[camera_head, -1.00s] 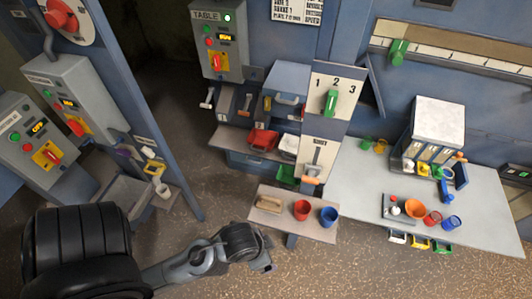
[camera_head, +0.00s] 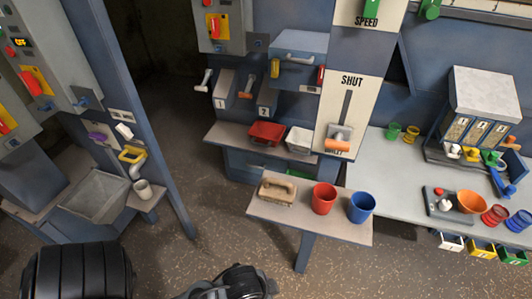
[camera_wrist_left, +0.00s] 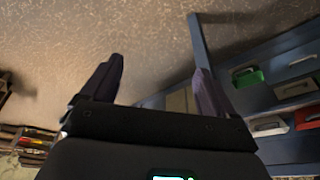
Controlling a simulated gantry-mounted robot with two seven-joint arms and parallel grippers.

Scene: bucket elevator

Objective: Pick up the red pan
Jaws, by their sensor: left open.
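The red pan (camera_head: 267,133) sits on a grey shelf (camera_head: 222,133) beneath the two numbered chutes, left of a white pan (camera_head: 300,140). My left arm shows at the bottom edge of the head view, and its gripper end is cut off there. In the left wrist view my left gripper (camera_wrist_left: 160,66) has its two fingers apart with nothing between them. A red piece (camera_wrist_left: 309,117) at the right edge of that view may be the red pan. My left gripper is apart from it. My right gripper is not in view.
A low table (camera_head: 342,232) in front holds a wooden-handled brush (camera_head: 278,189), a red cup (camera_head: 323,198) and a blue cup (camera_head: 361,207). A blue post (camera_head: 150,125) stands left of the shelf. Open floor lies between post and table.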

